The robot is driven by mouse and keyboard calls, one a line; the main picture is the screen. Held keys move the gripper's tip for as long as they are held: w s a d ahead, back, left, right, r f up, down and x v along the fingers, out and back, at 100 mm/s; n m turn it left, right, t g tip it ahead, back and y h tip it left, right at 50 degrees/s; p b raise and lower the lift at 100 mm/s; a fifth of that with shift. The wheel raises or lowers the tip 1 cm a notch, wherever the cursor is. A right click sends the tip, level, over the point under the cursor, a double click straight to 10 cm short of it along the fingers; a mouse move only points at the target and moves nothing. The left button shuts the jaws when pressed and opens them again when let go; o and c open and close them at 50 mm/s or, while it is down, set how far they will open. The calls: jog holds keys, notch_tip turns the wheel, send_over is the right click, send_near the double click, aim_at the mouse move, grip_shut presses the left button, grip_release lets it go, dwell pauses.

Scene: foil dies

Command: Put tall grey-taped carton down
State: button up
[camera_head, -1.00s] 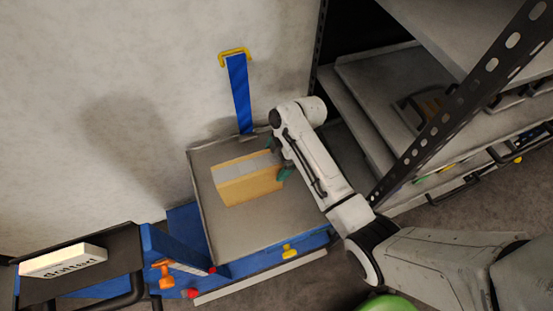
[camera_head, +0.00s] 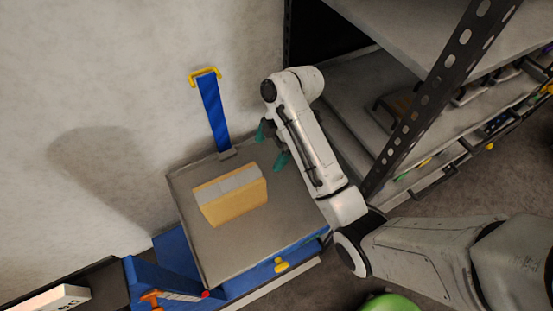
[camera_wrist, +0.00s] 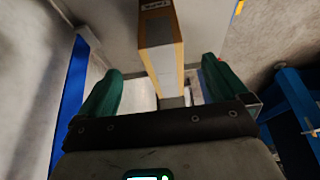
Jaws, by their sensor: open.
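The tall grey-taped carton (camera_head: 232,199) is brown with a grey band of tape along its top. It rests on the grey platform (camera_head: 215,259) of the blue lift cart. In the wrist view the carton (camera_wrist: 160,45) stands beyond the fingers, apart from them. My gripper (camera_head: 270,146) is open and empty, to the upper right of the carton in the head view. Its green fingers (camera_wrist: 160,92) are spread wide in the wrist view.
A blue post with a yellow handle (camera_head: 205,76) rises at the platform's back edge. A metal shelf rack (camera_head: 440,95) stands to the right of my arm. A white box (camera_head: 56,302) lies at the lower left. The platform around the carton is clear.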

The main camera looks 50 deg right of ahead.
jog(key=s+a+f+m+h, duration=0.1)
jog(key=s+a+m+h, duration=0.1)
jog(key=s+m, duration=0.5)
jog(key=s+a+f+m+h, duration=0.2)
jog(key=s+m, duration=0.6)
jog(key=s, duration=0.8)
jog(key=shift+s+f+h, duration=0.15)
jog(key=shift+h, duration=0.15)
jog(key=shift+c, duration=0.2)
